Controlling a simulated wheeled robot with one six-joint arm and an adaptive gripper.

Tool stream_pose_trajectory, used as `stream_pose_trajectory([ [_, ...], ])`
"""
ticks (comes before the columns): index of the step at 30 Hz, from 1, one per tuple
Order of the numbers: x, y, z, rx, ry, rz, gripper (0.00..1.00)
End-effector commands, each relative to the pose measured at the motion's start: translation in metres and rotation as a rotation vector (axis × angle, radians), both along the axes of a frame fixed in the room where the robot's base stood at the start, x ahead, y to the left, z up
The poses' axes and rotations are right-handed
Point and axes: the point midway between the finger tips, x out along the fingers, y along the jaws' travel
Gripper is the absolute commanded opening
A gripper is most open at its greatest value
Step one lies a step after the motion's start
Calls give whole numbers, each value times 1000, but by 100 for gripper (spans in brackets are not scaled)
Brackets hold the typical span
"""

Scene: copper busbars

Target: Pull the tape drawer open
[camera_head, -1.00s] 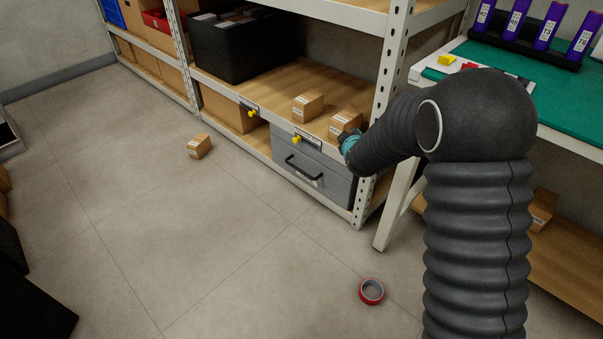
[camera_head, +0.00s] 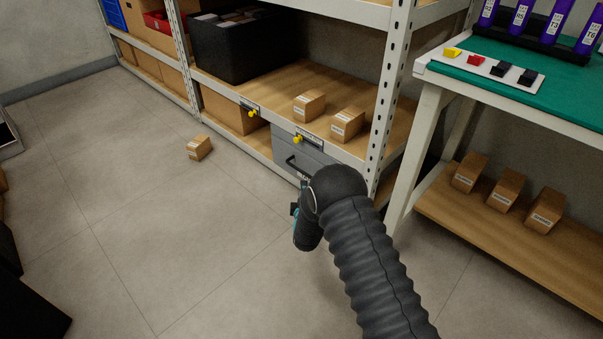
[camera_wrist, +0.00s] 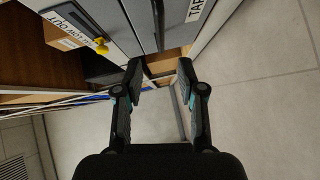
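The grey drawer (camera_head: 312,152) sits under the shelf board at the lower right of the rack. It looks closed. Its black handle (camera_head: 291,162) shows in part, and my arm hides the drawer's lower right. In the wrist view the grey drawer front (camera_wrist: 207,22) fills the top, with the dark handle bar (camera_wrist: 158,22) and a white label reading "TAP", cut off by the frame. My gripper (camera_head: 297,210) is low in front of the drawer. In the wrist view my gripper (camera_wrist: 160,68) is open and empty, its fingertips just short of the handle, apparently not touching it.
A yellow knob (camera_head: 298,139) sits on the shelf edge above the drawer. Two cartons stand on that shelf; another carton (camera_head: 199,148) lies on the floor. A rack post (camera_head: 388,100) and a green-topped bench (camera_head: 530,85) stand right.

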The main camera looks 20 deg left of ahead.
Motion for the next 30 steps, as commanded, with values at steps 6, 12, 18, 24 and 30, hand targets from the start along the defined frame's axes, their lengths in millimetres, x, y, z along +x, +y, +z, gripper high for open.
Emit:
stream_pose_trajectory([
  [6, 34, 14, -7, 2, 1, -1, 39],
  [12, 64, 26, -12, 3, 1, -1, 39],
  [18, 90, 38, -15, 2, 1, 0, 39],
  [24, 105, 45, -18, 1, 3, 0, 39],
  [30, 112, 47, -17, 1, 3, 0, 39],
])
